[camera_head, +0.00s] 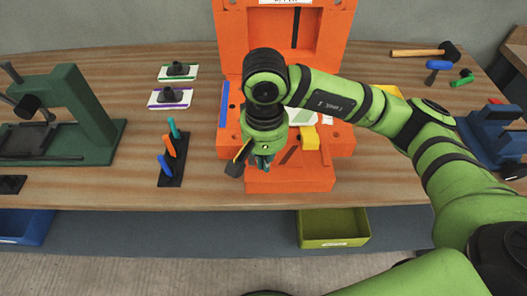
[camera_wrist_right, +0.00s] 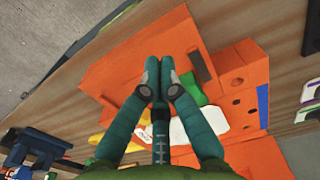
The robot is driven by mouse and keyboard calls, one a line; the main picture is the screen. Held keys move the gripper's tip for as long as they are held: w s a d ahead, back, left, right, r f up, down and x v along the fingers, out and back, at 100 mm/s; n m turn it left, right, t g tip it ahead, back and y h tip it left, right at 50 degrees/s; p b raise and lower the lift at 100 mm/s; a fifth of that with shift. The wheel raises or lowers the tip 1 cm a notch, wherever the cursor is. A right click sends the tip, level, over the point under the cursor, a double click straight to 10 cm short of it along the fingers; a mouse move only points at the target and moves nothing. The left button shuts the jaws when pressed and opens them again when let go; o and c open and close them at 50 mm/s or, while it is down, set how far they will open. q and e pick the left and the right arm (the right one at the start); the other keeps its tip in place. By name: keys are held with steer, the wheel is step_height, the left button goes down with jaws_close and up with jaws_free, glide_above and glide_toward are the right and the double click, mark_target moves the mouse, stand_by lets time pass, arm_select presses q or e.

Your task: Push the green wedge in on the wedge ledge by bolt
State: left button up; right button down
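The orange mould (camera_head: 290,181) stands on the bench, its front ledge below my right gripper (camera_head: 262,164). In the right wrist view, the green wedge (camera_wrist_right: 190,88) lies on the orange mould (camera_wrist_right: 120,62) just right of my fingertips (camera_wrist_right: 159,66). I cannot tell whether the fingers touch it. The two teal fingers are together, with nothing clearly held between them. In the head view the gripper and wrist hide the wedge area. The bolt by the ledge cannot be made out for certain. My left gripper is not in view.
A yellow block (camera_head: 309,138) sits on the mould right of the gripper. A rack with coloured handles (camera_head: 171,160) stands to the left. A green press (camera_head: 75,110) and a blue vice (camera_head: 495,135) flank the bench. A yellow-green bin (camera_head: 333,229) is below the front edge.

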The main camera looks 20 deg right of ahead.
mark_target(265, 179)
step_height(265, 179, down, 4)
steer(key=shift+r+p, duration=0.15)
steer(key=shift+p, duration=0.3)
steer(key=w+p, duration=0.1)
steer(key=w, duration=0.2)
steer(key=shift+d+p, duration=0.35)
steer(key=shift+w+d+f, duration=0.15)
steer(key=shift+w+f, duration=0.15)
steer(key=shift+w, duration=0.15)
steer(key=b, duration=0.1)
steer(key=w, duration=0.1)
steer(key=b, duration=0.1)
steer(key=shift+w+d+f+b, duration=0.25)
steer(key=shift+b, duration=0.1)
steer(key=shift+w+d+r+b, duration=0.1)
steer(key=shift+w+r+b, duration=0.05)
steer(key=shift+w+b, duration=0.2)
steer(key=shift+r, duration=0.1)
